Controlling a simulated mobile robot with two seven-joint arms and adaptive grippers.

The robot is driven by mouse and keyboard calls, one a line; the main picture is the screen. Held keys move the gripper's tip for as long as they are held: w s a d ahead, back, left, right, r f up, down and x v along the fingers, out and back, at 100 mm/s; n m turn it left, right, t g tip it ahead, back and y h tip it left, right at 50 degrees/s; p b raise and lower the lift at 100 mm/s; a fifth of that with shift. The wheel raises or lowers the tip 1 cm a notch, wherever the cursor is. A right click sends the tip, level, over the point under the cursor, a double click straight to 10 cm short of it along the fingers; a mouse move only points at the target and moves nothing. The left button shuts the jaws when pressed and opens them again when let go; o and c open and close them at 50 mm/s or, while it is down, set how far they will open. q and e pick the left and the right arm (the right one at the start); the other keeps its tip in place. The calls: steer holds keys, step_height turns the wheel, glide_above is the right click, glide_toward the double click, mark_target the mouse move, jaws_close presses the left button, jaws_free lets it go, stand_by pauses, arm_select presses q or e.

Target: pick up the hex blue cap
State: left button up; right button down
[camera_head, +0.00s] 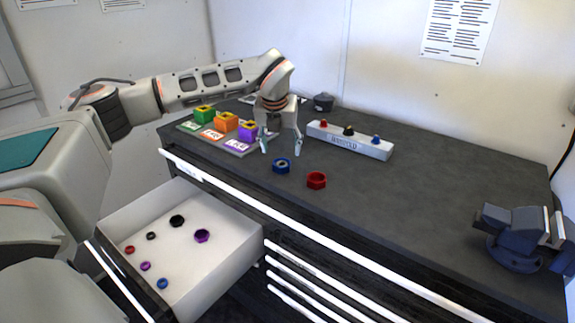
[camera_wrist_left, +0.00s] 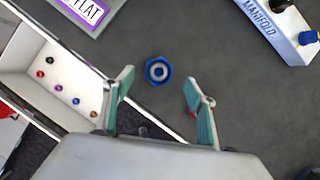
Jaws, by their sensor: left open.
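The hex blue cap (camera_head: 281,166) lies flat on the dark bench top, left of a red hex cap (camera_head: 316,180). In the left wrist view the blue cap (camera_wrist_left: 158,70) is fully visible, with a round opening in its middle. My left gripper (camera_head: 281,151) points down at the bench beside the blue cap, with its two fingers spread apart and nothing between them. In the left wrist view the cap shows just beyond the gap between the fingertips (camera_wrist_left: 160,82). My right gripper is not in view.
An open white drawer (camera_head: 240,252) with several small caps juts out below the bench. Green, orange and purple blocks (camera_head: 226,121) stand on labelled plates left of the gripper. A white manifold (camera_head: 350,142) stands behind; a blue vise (camera_head: 518,238) is at right.

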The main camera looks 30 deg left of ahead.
mark_target(281, 164)
arm_select(q)
steer(key=shift+s+a+f, duration=0.1)
steer(key=shift+s+f, duration=0.1)
steer(key=shift+f, duration=0.85)
steer(key=x, duration=0.3)
steer(key=shift+w+f, duration=0.15)
steer(key=shift+f, duration=0.15)
steer(key=shift+w+f, duration=0.15)
steer(key=shift+f, duration=0.2)
steer(key=c, duration=1.2)
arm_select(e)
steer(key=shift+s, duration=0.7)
